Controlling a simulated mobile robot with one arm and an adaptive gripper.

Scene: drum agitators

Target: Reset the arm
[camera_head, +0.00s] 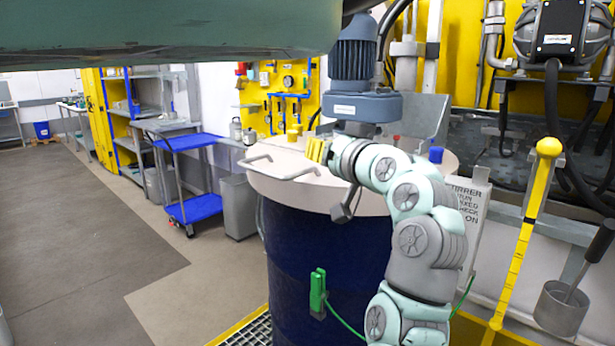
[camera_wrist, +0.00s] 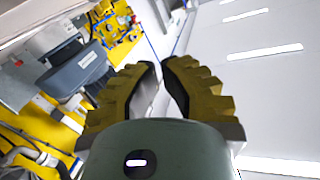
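My arm reaches up beside the dark blue drum (camera_head: 300,260) in the head view. My gripper (camera_head: 312,149), with yellow ribbed fingers, is over the drum's pale lid (camera_head: 275,187), close to the lid's bent metal handle (camera_head: 283,169). In the wrist view my gripper (camera_wrist: 160,70) shows two yellow fingers with dark inner pads. A narrow gap lies between them and nothing is held in it. I cannot tell whether the fingers touch the lid.
A blue-grey agitator motor (camera_head: 354,55) stands on the lid behind my gripper. A green clamp (camera_head: 317,291) with a green cable hangs at the drum's front. A yellow-handled post (camera_head: 527,230) stands right. A blue cart (camera_head: 188,140) stands left; the floor there is clear.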

